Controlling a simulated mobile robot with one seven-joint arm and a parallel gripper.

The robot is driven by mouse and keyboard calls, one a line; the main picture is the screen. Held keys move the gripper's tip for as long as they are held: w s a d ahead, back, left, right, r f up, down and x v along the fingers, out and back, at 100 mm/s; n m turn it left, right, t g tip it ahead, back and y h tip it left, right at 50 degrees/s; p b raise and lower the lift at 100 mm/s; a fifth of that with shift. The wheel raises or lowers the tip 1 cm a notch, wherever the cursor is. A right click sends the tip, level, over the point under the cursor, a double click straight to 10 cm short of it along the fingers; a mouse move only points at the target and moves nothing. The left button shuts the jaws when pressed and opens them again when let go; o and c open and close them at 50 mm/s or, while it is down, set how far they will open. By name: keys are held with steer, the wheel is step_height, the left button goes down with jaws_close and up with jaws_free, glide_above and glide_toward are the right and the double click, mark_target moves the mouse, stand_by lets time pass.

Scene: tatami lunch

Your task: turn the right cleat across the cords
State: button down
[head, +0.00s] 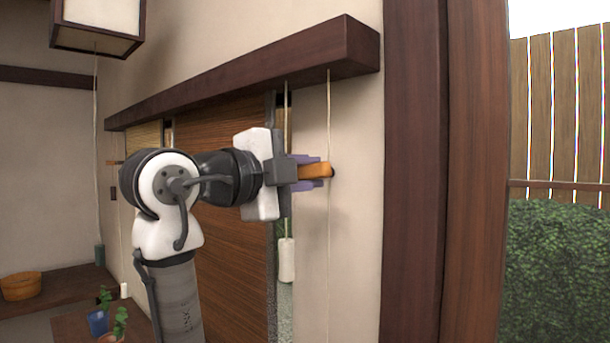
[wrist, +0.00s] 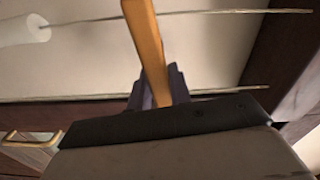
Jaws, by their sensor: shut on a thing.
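The right cleat is an orange bar (head: 315,171) on the pale wall; it shows in the wrist view (wrist: 146,45) too. In the head view it lies about level, its dark right end beside the right cord (head: 328,120). My gripper (head: 308,172), with purple fingers, is shut on the cleat; the fingers show in the wrist view (wrist: 158,90). A second cord (head: 287,110) hangs to the left, with a white pull (head: 286,260). In the wrist view the cleat stands crosswise to the cords and overlaps the upper cord (wrist: 230,11). Contact with the cords cannot be told.
A dark wooden beam (head: 250,75) runs just above my arm. A thick post (head: 430,170) stands close to the right. A slatted wooden blind (head: 220,260) is behind my arm. Potted plants (head: 98,320) and a wooden tub (head: 21,286) sit low at left.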

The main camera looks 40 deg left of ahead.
steer(key=shift+f+m, duration=0.15)
steer(key=shift+m, duration=0.75)
steer(key=c, duration=1.3)
jaws_free()
steer(key=shift+s, duration=0.15)
steer(key=s+b, duration=0.1)
steer(key=s, duration=0.3)
steer(key=s+b, duration=0.2)
steer(key=s, duration=0.3)
steer(key=s+a+b, duration=0.1)
steer(key=s, duration=0.3)
steer(key=shift+s, duration=0.3)
